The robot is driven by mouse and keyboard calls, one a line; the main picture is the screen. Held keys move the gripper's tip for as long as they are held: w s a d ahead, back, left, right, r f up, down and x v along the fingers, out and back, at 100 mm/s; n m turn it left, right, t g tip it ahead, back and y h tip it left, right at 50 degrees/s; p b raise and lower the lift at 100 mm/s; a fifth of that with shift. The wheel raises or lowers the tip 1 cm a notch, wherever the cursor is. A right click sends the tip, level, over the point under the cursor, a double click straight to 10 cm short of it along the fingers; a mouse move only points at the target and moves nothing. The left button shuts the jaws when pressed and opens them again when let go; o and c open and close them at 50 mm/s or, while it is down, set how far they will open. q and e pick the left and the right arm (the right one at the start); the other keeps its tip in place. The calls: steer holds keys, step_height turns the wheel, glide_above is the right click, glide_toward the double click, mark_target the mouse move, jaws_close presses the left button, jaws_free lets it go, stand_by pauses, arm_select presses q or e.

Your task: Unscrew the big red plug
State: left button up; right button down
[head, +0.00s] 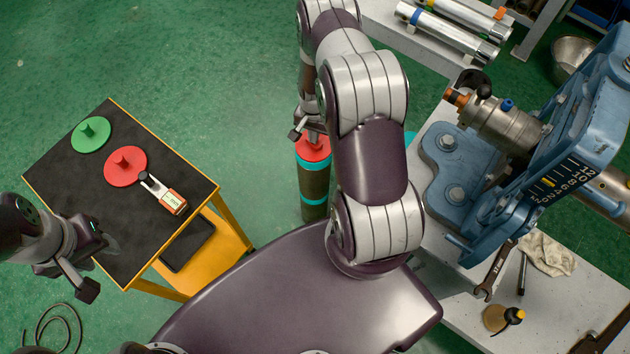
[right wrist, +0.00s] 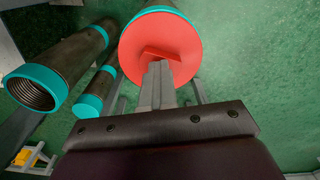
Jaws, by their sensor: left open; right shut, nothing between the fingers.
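A red plug (head: 313,150) closes the end of a dark pipe with teal bands (head: 315,182). In the right wrist view the red plug (right wrist: 160,48) is a wide disc with a raised red bar (right wrist: 172,57) across its face. My right gripper (head: 314,136) is at the plug's face, partly hidden by my arm. In the right wrist view its fingers (right wrist: 159,75) are shut and empty, with their tips at the bar. I cannot tell whether they touch it. My left gripper (head: 98,266) is open and empty beside the black-topped cart.
The cart (head: 70,205) carries a green disc (head: 91,134), a red disc with a knob (head: 125,165) and a small orange-and-grey device (head: 172,201).

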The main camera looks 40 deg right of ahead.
steer(key=shift+n, duration=0.6)
steer(key=n, duration=0.6)
steer(key=shift+n, duration=0.3)
steer(key=n, duration=0.2)
steer(key=shift+n, duration=0.4)
steer(key=n, duration=0.4)
steer(key=shift+n, duration=0.4)
steer(key=c, duration=1.4)
jaws_free()
steer(key=shift+r, duration=0.15)
